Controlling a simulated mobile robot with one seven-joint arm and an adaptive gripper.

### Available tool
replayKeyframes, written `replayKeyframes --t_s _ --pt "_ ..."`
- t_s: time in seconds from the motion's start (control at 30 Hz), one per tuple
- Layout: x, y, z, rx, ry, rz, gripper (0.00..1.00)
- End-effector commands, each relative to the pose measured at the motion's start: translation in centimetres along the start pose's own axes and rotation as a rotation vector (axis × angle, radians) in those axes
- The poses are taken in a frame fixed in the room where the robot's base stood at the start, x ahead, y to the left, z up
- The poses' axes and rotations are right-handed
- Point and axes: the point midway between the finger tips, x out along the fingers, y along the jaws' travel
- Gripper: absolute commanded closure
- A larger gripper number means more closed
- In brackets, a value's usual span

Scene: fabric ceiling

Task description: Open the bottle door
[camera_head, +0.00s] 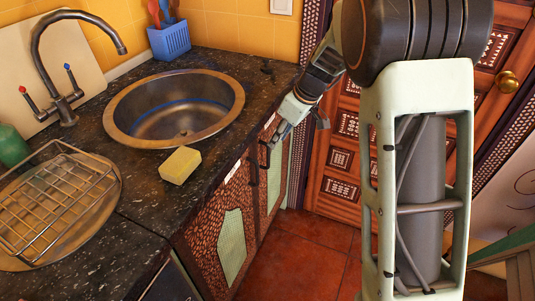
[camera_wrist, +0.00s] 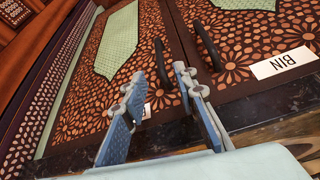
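Two patterned cabinet doors with pale green panels sit side by side under the counter. The door on the right in the wrist view carries a white BIN label (camera_wrist: 284,62) and a black bar handle (camera_wrist: 208,46). The other door (camera_wrist: 92,88) has its own black handle (camera_wrist: 160,58) and a white label mostly hidden behind a finger, so I cannot read it. Both doors look shut. My gripper (camera_wrist: 159,74) is open, with that second handle seen between its two fingers; I cannot tell whether they touch it. In the head view my gripper (camera_head: 277,135) is at the cabinet front.
The dark counter (camera_head: 215,163) holds a sink (camera_head: 225,112), a yellow sponge (camera_head: 180,165), a wire rack (camera_head: 60,200) and a blue basket (camera_head: 169,41). A carved wooden door (camera_head: 340,160) stands beyond the cabinet. The red tiled floor (camera_head: 305,255) before the cabinet is clear.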

Motion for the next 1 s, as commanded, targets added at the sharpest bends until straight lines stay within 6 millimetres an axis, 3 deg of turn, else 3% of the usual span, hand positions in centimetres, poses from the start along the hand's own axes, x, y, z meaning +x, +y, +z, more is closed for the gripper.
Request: replayKeyframes --t_s 0.3,0.5,0.93,1.0 --pt "5.9 -0.1 0.1 -0.001 -0.004 -0.002 0.73" --pt "8.8 -0.1 0.1 0.001 -0.003 0.0 0.73" --pt "9.9 0.0 0.0 0.0 -0.002 0.002 0.73" --pt "9.8 0.0 0.0 0.0 -0.002 0.002 0.79"
